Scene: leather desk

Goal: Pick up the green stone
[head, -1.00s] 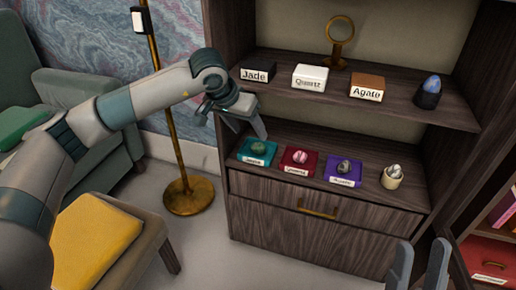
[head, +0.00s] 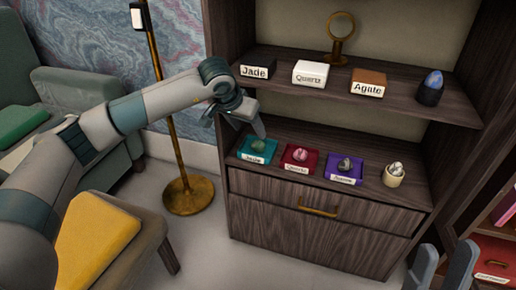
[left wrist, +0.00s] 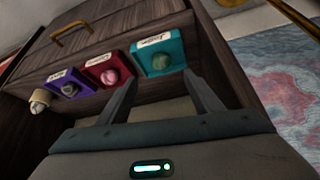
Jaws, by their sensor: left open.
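My right gripper (head: 442,262) shows at the bottom right with two fingers apart, away from the stones.
A pink stone (head: 299,153) on a red tray, a dark stone (head: 345,164) on a purple tray and a small cup (head: 393,176) stand to the right. The upper shelf (head: 400,100) hangs above with label blocks. A brass lamp pole (head: 170,110) stands left of the cabinet.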

